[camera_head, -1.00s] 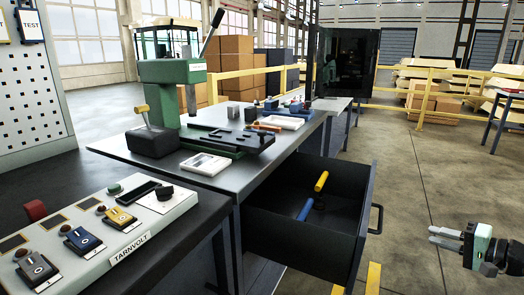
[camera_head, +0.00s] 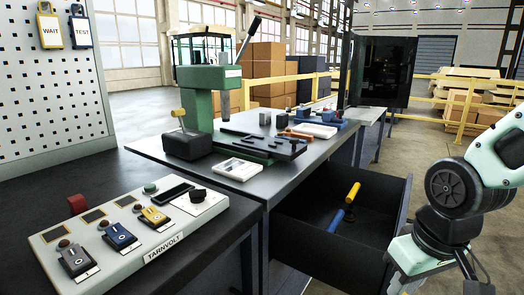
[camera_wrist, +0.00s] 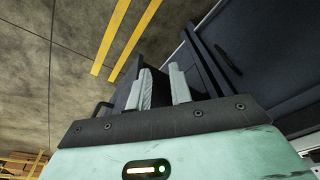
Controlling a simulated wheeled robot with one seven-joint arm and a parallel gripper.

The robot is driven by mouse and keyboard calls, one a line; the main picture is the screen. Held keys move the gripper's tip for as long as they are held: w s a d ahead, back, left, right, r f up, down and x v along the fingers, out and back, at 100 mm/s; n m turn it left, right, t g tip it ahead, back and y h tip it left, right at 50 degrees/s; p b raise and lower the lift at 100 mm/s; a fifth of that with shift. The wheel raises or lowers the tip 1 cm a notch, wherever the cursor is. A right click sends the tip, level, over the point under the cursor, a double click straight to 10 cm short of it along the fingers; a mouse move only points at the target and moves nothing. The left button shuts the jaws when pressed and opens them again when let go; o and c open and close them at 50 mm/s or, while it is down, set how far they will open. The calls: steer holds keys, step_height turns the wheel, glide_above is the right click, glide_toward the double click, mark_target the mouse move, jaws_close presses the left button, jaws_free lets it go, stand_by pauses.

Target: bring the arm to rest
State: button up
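My gripper (camera_wrist: 162,82) shows in the wrist view with its two pale fingers apart and nothing between them. It points down past the dark drawer, with the floor beyond. In the head view my arm (camera_head: 455,190) is bent at the right edge, its lower part in front of the open drawer's (camera_head: 340,262) right side. My fingertips are not clear in the head view. The drawer holds a yellow-handled tool (camera_head: 353,192) and a blue-handled tool (camera_head: 336,220). Whether my arm touches the drawer front cannot be told.
A workbench (camera_head: 290,172) carries a green press (camera_head: 200,88), a white-framed device (camera_head: 237,169) and small parts. A control panel (camera_head: 130,232) stands at the front left. Yellow floor stripes (camera_wrist: 112,35) lie beside the drawer. Yellow railings (camera_head: 460,102) and boxes stand behind.

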steer(key=s+a+r+n+g, duration=0.15)
steer(key=s+a+n, duration=0.35)
steer(key=s+a, duration=0.5)
step_height(320, 180, up, 15)
steer(key=p, duration=1.5)
steer(key=shift+s+a, duration=0.25)
steer(key=shift+a, duration=0.05)
steer(key=shift+f, duration=0.15)
